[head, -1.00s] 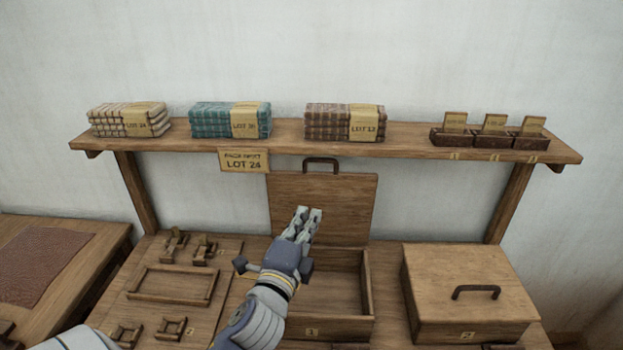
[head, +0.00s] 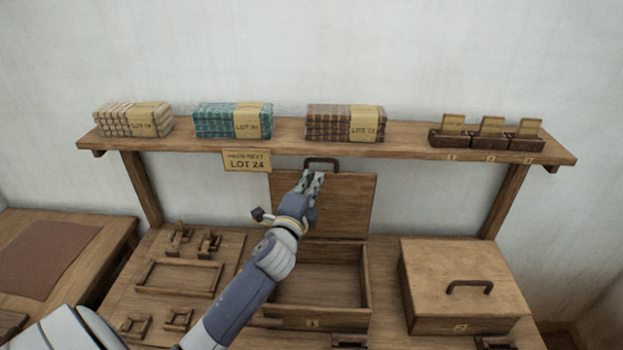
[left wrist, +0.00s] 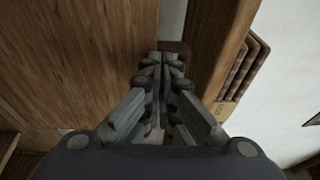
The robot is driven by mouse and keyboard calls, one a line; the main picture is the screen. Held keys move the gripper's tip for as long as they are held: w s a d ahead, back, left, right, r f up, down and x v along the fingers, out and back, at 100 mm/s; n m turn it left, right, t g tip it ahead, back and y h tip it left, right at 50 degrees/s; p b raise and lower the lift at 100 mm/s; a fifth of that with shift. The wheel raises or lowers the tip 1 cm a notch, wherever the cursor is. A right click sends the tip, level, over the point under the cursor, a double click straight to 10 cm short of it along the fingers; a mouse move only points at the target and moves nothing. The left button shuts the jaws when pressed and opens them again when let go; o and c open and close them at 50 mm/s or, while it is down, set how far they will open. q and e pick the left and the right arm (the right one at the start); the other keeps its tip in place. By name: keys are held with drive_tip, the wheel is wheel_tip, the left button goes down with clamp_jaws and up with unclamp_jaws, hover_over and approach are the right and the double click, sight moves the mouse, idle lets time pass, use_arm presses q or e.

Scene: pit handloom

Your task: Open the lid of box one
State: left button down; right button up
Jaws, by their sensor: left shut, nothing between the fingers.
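Box one (head: 310,324), labelled 1, stands open on the bench, and its inside looks empty. Its lid (head: 345,208) is raised upright at the back, just under the shelf front. The lid's dark handle (head: 321,161) is at its top edge. My left gripper (head: 311,176) is shut and empty, in front of the upper part of the lid just below the handle. In the left wrist view the shut fingers (left wrist: 166,62) point along the lid's wooden face (left wrist: 75,60) and hide part of it. I cannot tell whether they touch it. My right gripper is not in view.
Box two (head: 465,285) stands closed to the right. A shelf (head: 290,131) above holds folded cloth stacks (head: 340,122) and small card holders (head: 487,135). A sign (head: 247,161) reading LOT 24 hangs from its edge. A shallow tray (head: 180,278) and small wooden pieces lie left.

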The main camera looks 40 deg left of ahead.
use_arm(q)
drive_tip(key=x, duration=0.2)
drive_tip(key=a+x, duration=0.1)
drive_tip(key=x, duration=0.2)
drive_tip(key=shift+s, duration=0.15)
drive_tip(key=shift+a, duration=0.25)
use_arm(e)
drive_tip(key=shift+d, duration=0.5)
use_arm(q)
drive_tip(key=shift+r, duration=0.1)
drive_tip(key=shift+d, duration=0.1)
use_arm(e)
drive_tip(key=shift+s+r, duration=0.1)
